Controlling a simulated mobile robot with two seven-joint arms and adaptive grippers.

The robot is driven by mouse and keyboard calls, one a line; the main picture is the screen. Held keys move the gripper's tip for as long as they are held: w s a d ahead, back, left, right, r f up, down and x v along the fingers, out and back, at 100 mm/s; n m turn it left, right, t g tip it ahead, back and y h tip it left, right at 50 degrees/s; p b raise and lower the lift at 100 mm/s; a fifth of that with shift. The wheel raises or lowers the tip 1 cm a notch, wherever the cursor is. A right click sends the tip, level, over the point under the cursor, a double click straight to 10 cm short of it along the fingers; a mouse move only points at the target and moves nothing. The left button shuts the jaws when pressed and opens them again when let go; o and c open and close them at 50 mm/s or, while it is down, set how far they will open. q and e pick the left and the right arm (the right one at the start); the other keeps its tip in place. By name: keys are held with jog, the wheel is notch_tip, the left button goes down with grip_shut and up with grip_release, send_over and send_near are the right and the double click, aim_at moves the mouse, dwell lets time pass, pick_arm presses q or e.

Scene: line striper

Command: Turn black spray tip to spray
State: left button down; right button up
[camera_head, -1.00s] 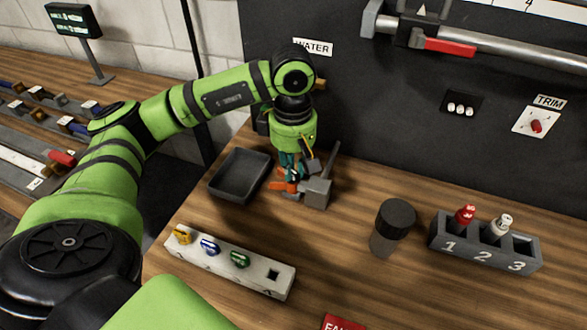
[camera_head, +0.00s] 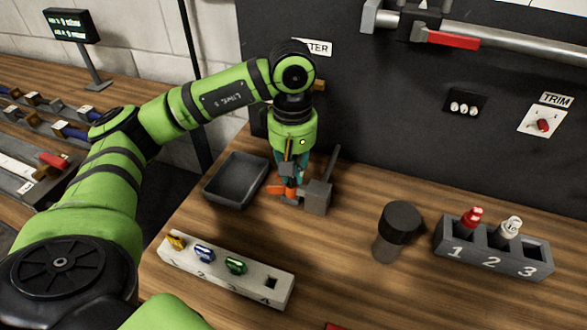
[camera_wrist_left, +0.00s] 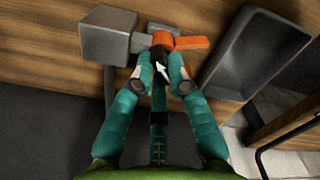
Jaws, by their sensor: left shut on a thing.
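The black spray tip (camera_wrist_left: 158,54) shows in the left wrist view, with a white arrow mark on it. It sits against an orange part (camera_wrist_left: 186,43), which also shows in the head view (camera_head: 278,190). My left gripper (camera_head: 289,186) points down over it. In the left wrist view its teal fingers (camera_wrist_left: 159,74) stand on both sides of the black tip and are shut on it. A grey block (camera_head: 317,197) with a thin grey bar stands just right of the gripper. In the head view the tip is mostly hidden by the fingers. My right gripper is out of view.
A dark tray (camera_head: 236,180) lies left of the gripper. A white rack (camera_head: 215,285) with coloured pieces is in front. A dark cylinder (camera_head: 399,225) and a numbered grey holder (camera_head: 490,258) stand to the right. A black panel (camera_head: 390,130) rises behind.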

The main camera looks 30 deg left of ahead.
pick_arm(q)
jog(key=shift+s+a+f+m+b, duration=0.1)
jog(key=shift+f+m+b, duration=0.25)
jog(key=shift+m+b, duration=0.75)
jog(key=shift+m, duration=0.5)
jog(key=m+b, duration=0.2)
jog(key=m, duration=0.3)
jog(key=shift+r+b, duration=0.1)
jog(key=shift+b, duration=0.25)
jog(key=shift+r+m, duration=0.1)
jog(key=shift+m, duration=0.4)
jog(key=m+b, duration=0.1)
jog(key=m, duration=0.2)
jog(key=shift+m, duration=0.3)
jog(key=m, duration=0.5)
jog(key=shift+b, duration=0.3)
